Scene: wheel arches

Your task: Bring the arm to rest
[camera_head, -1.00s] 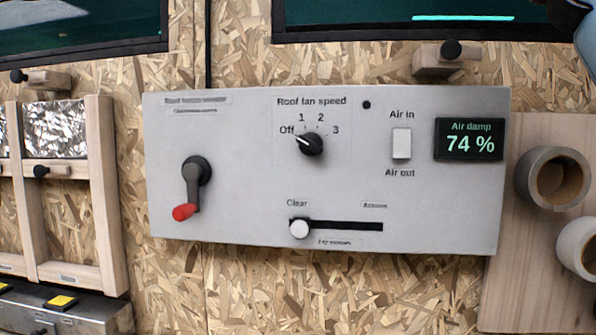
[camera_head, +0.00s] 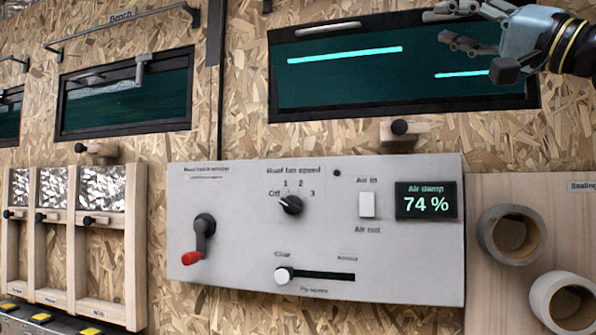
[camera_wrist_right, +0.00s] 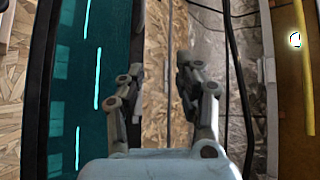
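My right gripper (camera_head: 450,24) is at the top right of the head view, in front of the upper edge of a dark teal window. Its two grey fingers point left and stand apart with nothing between them. In the right wrist view the fingers (camera_wrist_right: 156,85) are also spread and empty, with chipboard wall behind the gap. The grey control panel (camera_head: 325,220) is below and left of the gripper, apart from it. My left gripper is in neither view.
The panel carries a red-tipped crank (camera_head: 198,240), a fan knob (camera_head: 291,205), a white switch (camera_head: 367,205), a slider (camera_head: 283,275) and a display (camera_head: 426,201) reading 74 %. Tape rolls (camera_head: 512,234) are at right. A wooden rack (camera_head: 140,250) is at left.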

